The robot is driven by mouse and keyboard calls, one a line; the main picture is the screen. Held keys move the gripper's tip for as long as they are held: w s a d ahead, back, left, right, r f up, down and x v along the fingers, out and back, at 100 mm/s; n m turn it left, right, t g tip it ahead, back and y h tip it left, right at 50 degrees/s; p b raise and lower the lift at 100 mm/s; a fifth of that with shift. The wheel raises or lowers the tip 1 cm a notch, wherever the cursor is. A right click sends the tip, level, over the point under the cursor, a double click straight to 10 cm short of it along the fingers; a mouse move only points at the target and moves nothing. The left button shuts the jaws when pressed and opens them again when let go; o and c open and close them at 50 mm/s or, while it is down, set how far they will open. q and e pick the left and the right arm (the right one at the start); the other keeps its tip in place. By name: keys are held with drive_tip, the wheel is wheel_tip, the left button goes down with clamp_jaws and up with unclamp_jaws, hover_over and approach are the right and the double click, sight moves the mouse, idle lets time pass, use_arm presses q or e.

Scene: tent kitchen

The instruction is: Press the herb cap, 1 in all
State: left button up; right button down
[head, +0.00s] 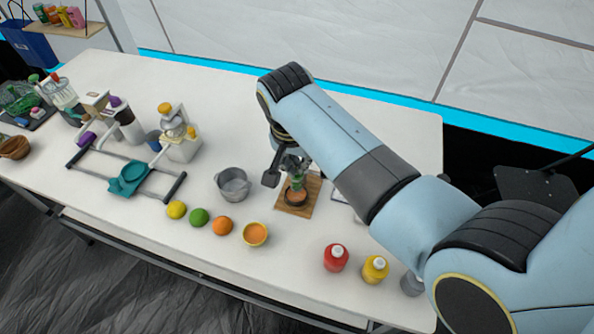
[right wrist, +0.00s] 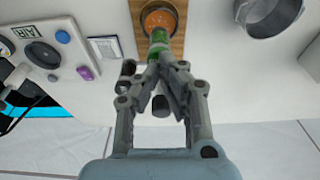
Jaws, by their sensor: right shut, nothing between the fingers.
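In the head view the green cap (head: 298,181) is partly hidden by my right gripper (head: 294,166), which comes down from above. The right fingers (right wrist: 161,67) are shut with nothing between them and overlap the cap's near end. I cannot tell whether they touch it. The bowl (head: 296,197) also shows on the board in the head view. My left gripper is not in view.
A grey pot (head: 233,184) stands left of the board.

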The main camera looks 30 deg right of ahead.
drive_tip(key=shift+f+b, duration=0.35)
drive_tip(key=shift+f, duration=0.25)
idle(0.3)
drive_tip(key=shift+r+p, duration=0.65)
drive_tip(key=shift+p, duration=0.2)
drive_tip(key=shift+r+p, duration=0.25)
drive_tip(key=shift+p, duration=0.05)
wheel_tip(320, 180, up, 3)
drive_tip(key=p, duration=0.2)
drive_tip(key=shift+r+p, duration=0.1)
drive_tip(key=shift+p, duration=0.25)
drive_tip(key=shift+r, duration=1.1)
